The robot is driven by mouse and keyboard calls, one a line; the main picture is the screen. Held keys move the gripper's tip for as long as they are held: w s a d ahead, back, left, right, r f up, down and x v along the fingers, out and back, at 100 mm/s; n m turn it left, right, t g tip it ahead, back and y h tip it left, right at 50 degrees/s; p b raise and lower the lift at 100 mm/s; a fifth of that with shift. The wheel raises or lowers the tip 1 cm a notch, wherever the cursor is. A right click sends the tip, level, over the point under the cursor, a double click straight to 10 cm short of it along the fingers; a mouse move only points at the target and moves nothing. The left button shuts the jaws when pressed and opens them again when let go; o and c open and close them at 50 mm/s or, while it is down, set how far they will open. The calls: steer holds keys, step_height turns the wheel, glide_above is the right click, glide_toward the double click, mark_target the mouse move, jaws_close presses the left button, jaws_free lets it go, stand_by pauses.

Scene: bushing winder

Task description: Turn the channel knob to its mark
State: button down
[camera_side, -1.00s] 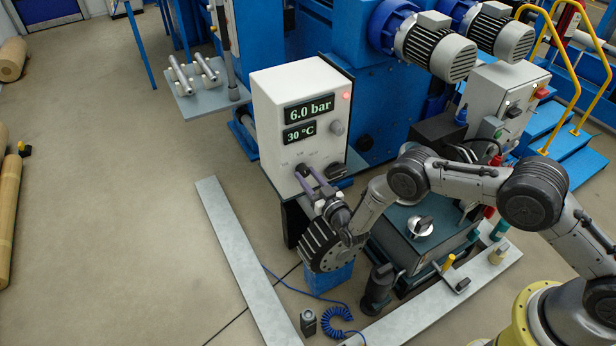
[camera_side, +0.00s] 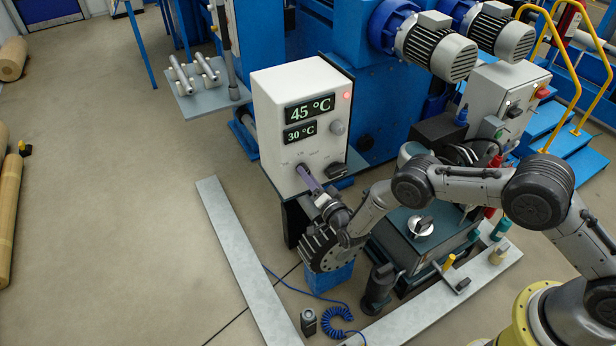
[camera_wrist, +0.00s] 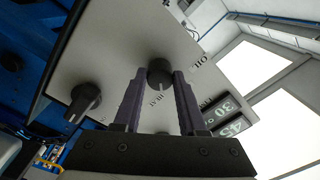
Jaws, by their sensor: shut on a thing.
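The white control box (camera_side: 271,130) has a small black channel knob (camera_wrist: 160,74) low on its front. My gripper (camera_side: 304,174) reaches in from the lower right and is shut on this knob, one finger on each side. In the wrist view my gripper (camera_wrist: 159,80) shows the knob between its fingertips. A light pointer line on the knob faces the bottom of that picture, toward a small printed label. Another label, reading OIL (camera_wrist: 198,67), is to its right. The upper display (camera_side: 310,109) reads 45 °C. In the side view my fingers mostly hide the knob.
A larger black knob (camera_wrist: 84,101) sits on the same face, beside my fingers; it also shows in the side view (camera_side: 336,169). A lower display (camera_side: 299,133) reads 30 °C, with a grey knob (camera_side: 337,127) beside it. Open floor lies left of the box.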

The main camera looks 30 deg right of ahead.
steer(key=shift+m, duration=0.9)
steer(key=shift+c, duration=2.3)
jaws_free()
steer(key=shift+s, duration=0.15)
steer(key=s, duration=1.3)
steer(key=shift+s+f, duration=0.25)
steer(key=shift+s, duration=0.05)
